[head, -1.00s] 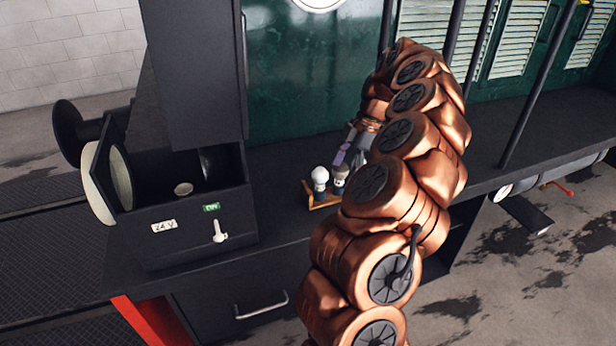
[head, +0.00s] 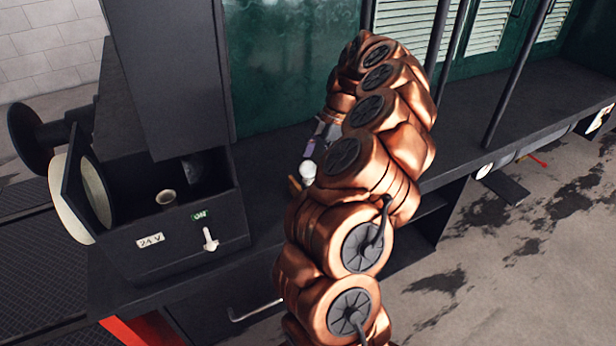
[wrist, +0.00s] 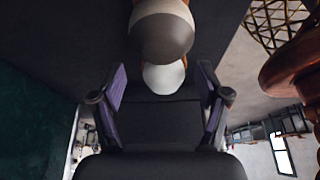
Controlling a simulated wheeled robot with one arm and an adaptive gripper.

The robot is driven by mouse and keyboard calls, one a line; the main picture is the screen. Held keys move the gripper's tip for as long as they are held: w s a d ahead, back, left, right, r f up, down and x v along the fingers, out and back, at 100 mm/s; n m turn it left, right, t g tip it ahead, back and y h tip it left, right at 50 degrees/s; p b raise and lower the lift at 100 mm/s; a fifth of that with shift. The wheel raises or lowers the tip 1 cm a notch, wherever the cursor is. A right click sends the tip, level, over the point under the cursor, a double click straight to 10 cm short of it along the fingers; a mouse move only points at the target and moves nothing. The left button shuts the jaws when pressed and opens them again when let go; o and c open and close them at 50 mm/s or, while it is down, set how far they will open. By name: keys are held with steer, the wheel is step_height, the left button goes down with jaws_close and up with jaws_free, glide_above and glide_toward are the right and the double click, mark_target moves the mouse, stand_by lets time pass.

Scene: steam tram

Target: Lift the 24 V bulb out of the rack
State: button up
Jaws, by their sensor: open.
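A small wooden rack (head: 294,185) stands on the dark bench, mostly hidden behind my arm in the head view. One white round bulb (head: 308,168) shows above it. In the wrist view a large bulb with a grey-brown band (wrist: 162,36) is at top centre. A smaller white bulb (wrist: 163,77) shows just below it, between my finger ends. I cannot tell from markings which bulb is 24 V. My gripper (wrist: 161,84) is open, its purple-padded fingers apart on either side. Contact with a bulb cannot be made out. In the head view it is partly hidden (head: 318,143).
An open black lamp housing (head: 190,240) with a "24 V" label (head: 150,241), a green ON label and a white lever (head: 210,239) stands left of the rack. A round socket (head: 166,198) sits inside. Dark upright posts (head: 440,60) rise from the bench at right.

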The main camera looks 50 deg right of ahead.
mark_target(310, 173)
steer(key=shift+p+x, duration=0.75)
steer(key=shift+x, duration=0.05)
steer(key=shift+p+x, duration=0.65)
steer(key=shift+x, duration=0.95)
steer(key=shift+s+a, duration=0.15)
steer(key=shift+c, duration=0.4)
steer(key=c, duration=1.1)
steer(key=shift+r, duration=0.15)
